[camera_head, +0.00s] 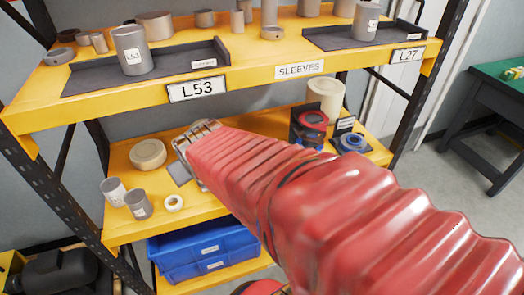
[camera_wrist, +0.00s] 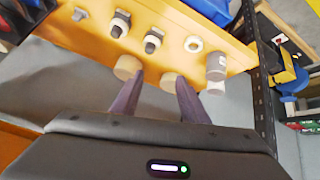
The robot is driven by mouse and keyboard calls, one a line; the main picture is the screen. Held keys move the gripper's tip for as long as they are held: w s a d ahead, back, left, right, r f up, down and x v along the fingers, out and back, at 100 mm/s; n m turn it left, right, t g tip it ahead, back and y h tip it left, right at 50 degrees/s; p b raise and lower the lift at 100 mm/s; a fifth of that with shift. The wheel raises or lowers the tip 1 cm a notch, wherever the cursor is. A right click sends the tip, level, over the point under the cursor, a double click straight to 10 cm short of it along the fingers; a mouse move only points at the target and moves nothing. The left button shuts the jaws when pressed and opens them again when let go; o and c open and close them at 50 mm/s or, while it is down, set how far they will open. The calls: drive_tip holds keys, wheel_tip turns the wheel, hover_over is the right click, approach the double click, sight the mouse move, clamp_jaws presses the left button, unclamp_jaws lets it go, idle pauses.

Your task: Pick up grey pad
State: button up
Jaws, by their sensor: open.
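I cannot pick out the grey pad with certainty. In the head view a flat grey shape (camera_head: 179,173) shows just below my gripper (camera_head: 196,138), over the lower shelf; I cannot tell whether it is the pad or part of my gripper. In the wrist view my gripper (camera_wrist: 160,78) has its two dark fingers apart, with nothing visibly held. One tan round piece (camera_wrist: 127,67) is by the left fingertip, and another (camera_wrist: 169,82) shows between the fingers. My red-sleeved arm hides part of the shelf.
Left of my gripper are a beige round piece (camera_head: 147,153), grey cylinders (camera_head: 138,205) and a white ring (camera_head: 174,202). Red (camera_head: 312,119) and blue rings (camera_head: 352,141) stand to the right.

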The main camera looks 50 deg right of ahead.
drive_tip(key=d+f+h, duration=0.1)
drive_tip(key=d+f, duration=0.2)
drive_tip(key=d, duration=0.3)
drive_tip(key=w+d+f+m+t+h, duration=0.1)
drive_tip(key=d+f, duration=0.2)
drive_tip(key=d, duration=0.3)
drive_tip(key=d+f+h, duration=0.1)
drive_tip(key=d+f, duration=0.1)
drive_tip(key=d, duration=0.4)
drive_tip(key=s+d+f+m+t, duration=0.1)
drive_tip(key=s+d+f, duration=0.1)
drive_tip(key=d+f, duration=0.1)
drive_tip(key=s+d+f+t, duration=0.1)
drive_tip(key=s+d+f, duration=0.2)
drive_tip(key=s+d+f+m+t, duration=0.1)
drive_tip(key=s+d+f, duration=0.2)
drive_tip(key=shift+d+m+h, duration=0.15)
drive_tip(key=shift+m+h, duration=0.15)
drive_tip(key=shift+s+d+f+t, duration=0.1)
drive_tip(key=shift+s+d+t, duration=0.05)
drive_tip(key=shift+s+t, duration=0.35)
drive_tip(key=x, duration=0.8)
drive_tip(key=shift+w+d+f, duration=0.1)
drive_tip(key=shift+w+d, duration=0.05)
drive_tip(key=shift+w, duration=0.05)
